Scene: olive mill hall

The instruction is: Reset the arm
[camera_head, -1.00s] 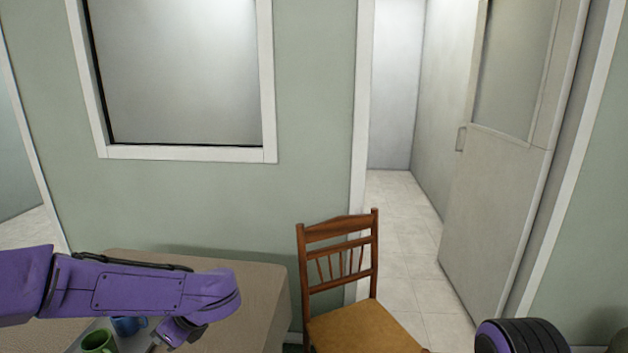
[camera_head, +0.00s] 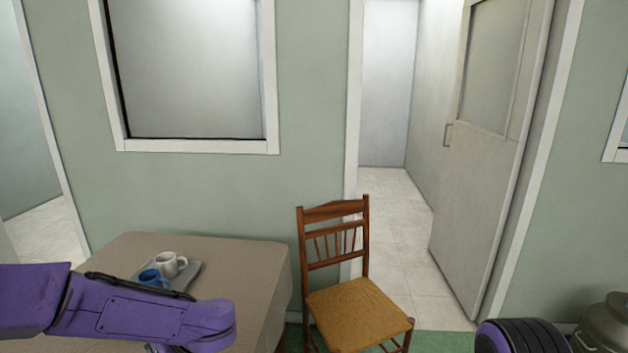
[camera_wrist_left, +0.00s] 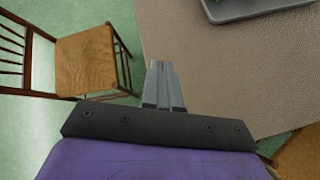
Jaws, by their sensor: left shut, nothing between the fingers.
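My left arm (camera_head: 140,310) comes in from the left over the table in the head view, and its gripper is cut off or hidden below the frame there. In the left wrist view my left gripper (camera_wrist_left: 160,68) is shut with nothing between its fingers. It is above the floor and table edge, between the wooden chair and the table. My right arm shows only as a dark, purple-ringed part (camera_head: 522,338) at the bottom right. My right gripper is not in view.
The table (camera_head: 230,262) bears a grey tray (camera_head: 190,280) with a blue mug (camera_head: 151,277) and a white mug (camera_head: 170,264). A wooden chair (camera_head: 352,305) stands right of it. A doorway with an open door (camera_head: 490,170) is behind. A metal vessel (camera_head: 606,325) is at lower right.

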